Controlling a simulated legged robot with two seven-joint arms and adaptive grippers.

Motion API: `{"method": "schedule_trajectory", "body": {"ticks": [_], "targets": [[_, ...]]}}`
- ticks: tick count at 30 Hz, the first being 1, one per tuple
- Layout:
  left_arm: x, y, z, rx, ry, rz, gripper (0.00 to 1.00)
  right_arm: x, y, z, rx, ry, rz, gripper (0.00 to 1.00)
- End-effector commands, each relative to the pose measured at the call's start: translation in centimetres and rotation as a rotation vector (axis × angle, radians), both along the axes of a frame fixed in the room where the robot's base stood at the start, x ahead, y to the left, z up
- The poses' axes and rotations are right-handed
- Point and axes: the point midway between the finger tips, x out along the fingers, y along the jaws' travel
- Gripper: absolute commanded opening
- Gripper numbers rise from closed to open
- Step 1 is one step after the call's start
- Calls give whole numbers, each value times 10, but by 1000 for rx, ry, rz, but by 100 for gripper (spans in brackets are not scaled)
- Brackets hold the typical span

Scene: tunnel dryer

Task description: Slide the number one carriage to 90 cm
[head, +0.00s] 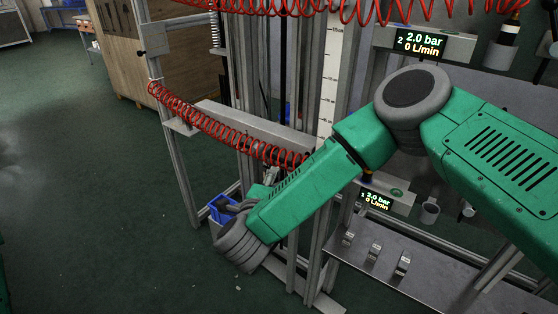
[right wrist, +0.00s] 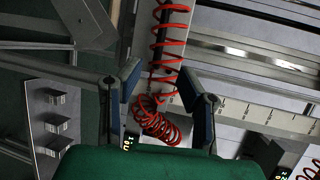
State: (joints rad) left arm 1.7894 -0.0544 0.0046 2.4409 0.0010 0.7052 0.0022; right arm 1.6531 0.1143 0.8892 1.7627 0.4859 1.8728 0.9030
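A pale vertical scale (head: 334,72) with centimetre marks stands on the frame in the head view; it also shows in the right wrist view (right wrist: 255,110). A lower display (head: 377,200) reads 2.0 bar and 0 L/min; its leading number is hard to read. An upper display (head: 421,43) is marked 2. I cannot clearly make out the number one carriage, and my right arm covers part of the frame. My right gripper (right wrist: 167,98) is open, its blue-padded fingers apart, with a red coiled hose (right wrist: 170,50) in view between them. My left gripper is out of view.
A grey crossbar (head: 255,126) and red coiled hose (head: 215,126) lie left of the scale. A shelf (head: 430,272) with small metal parts stands at lower right. The floor at left is open.

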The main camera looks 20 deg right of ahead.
Motion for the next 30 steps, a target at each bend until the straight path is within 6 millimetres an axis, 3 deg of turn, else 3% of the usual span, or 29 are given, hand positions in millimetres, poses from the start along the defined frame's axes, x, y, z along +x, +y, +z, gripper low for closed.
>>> {"method": "schedule_trajectory", "body": {"ticks": [15,21,30], "targets": [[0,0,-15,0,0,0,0,87,-46,-20,-7,-1,3,33],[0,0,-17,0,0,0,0,102,-55,-23,-5,-1,5,33],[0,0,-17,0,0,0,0,105,-55,-23,-7,0,6,33]]}}
